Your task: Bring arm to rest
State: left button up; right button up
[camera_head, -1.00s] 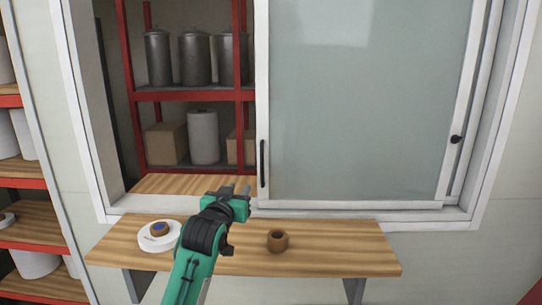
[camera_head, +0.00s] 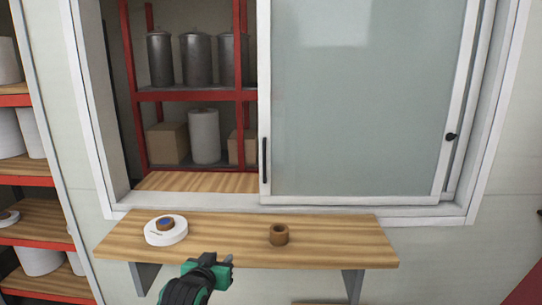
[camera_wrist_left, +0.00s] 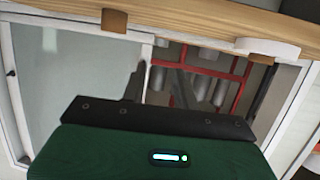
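My left gripper (camera_head: 226,262), green and black, is low in the head view, in front of the front edge of the wooden shelf (camera_head: 340,246). In the left wrist view its two dark fingers (camera_wrist_left: 160,88) stand apart with nothing between them, so it is open and empty. A white disc (camera_head: 166,232) with a small brown and blue roll (camera_head: 165,224) on top lies at the shelf's left. My right gripper is not in view.
Behind the shelf is a white-framed window with a sliding glass pane (camera_head: 360,100), its left part open. Through it stands a red rack (camera_head: 190,95) with grey canisters and boxes. Another red rack (camera_head: 30,182) stands at the far left.

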pick_arm(q)
jog(key=s+a+f+g+y, duration=0.1)
jog(key=s+a+f+g, duration=0.2)
jog(key=s+f, duration=0.55)
jog(key=s+a+f+g+y, duration=0.1)
jog(key=s+a+f+g, duration=0.1)
jog(key=s+f, duration=0.65)
jog(key=s+a+f+g, duration=0.2)
jog(key=s+g, duration=0.1)
jog(key=s, duration=0.8)
jog(key=s+a+f+g, duration=0.2)
jog(key=s+a+g, duration=0.1)
jog(key=s, duration=0.9)
notch_tip(320, 180, down, 29)
jog(key=s+a+f+g, duration=0.2)
jog(key=s+a+f, duration=0.1)
jog(key=s+f, duration=1.6)
notch_tip(320, 180, down, 3)
jog(key=shift+s+r+y, duration=0.1)
jog(key=shift+s+y, duration=0.2)
jog(key=shift+y, duration=0.1)
